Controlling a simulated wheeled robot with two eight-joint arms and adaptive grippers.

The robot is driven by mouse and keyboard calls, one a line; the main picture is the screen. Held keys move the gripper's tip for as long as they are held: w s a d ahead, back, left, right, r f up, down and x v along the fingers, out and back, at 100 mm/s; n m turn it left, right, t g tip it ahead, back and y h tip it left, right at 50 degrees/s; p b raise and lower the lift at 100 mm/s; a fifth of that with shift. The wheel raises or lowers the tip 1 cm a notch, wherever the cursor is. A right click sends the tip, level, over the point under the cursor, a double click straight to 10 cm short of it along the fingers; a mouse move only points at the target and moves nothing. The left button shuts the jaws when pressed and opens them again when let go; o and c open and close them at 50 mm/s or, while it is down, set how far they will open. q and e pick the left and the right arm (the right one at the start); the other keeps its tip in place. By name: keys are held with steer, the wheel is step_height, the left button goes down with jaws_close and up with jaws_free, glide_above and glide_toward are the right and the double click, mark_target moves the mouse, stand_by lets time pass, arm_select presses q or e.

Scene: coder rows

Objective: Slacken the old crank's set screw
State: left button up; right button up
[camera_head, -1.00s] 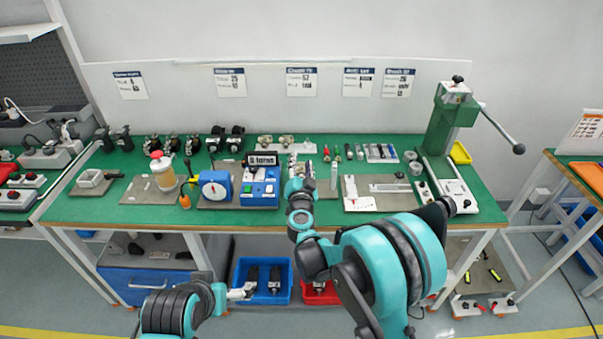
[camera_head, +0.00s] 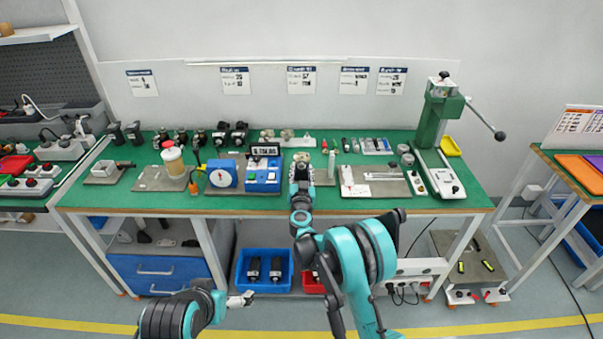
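My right arm reaches up to the green workbench (camera_head: 350,207), with its dark gripper (camera_head: 301,163) over the bench's middle, just right of the blue box with a display (camera_head: 263,173). The gripper hides what is directly under it, and its fingers are too small to tell open from shut. My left gripper (camera_head: 241,299) is low, in front of the bench and below the blue bin (camera_head: 263,270); its fingers are unclear. I cannot make out the old crank or its set screw at this size. Small coder-like units (camera_head: 221,133) stand in a row at the back.
A blue dial gauge box (camera_head: 221,174) and a jar (camera_head: 173,161) stand left of the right gripper. A grey plate with a caliper-like tool (camera_head: 385,176) lies to the right. A green lever press (camera_head: 433,115) stands at the right end. Floor in front is clear.

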steer(key=shift+w, duration=0.35)
jaws_close()
steer(key=shift+m, duration=3)
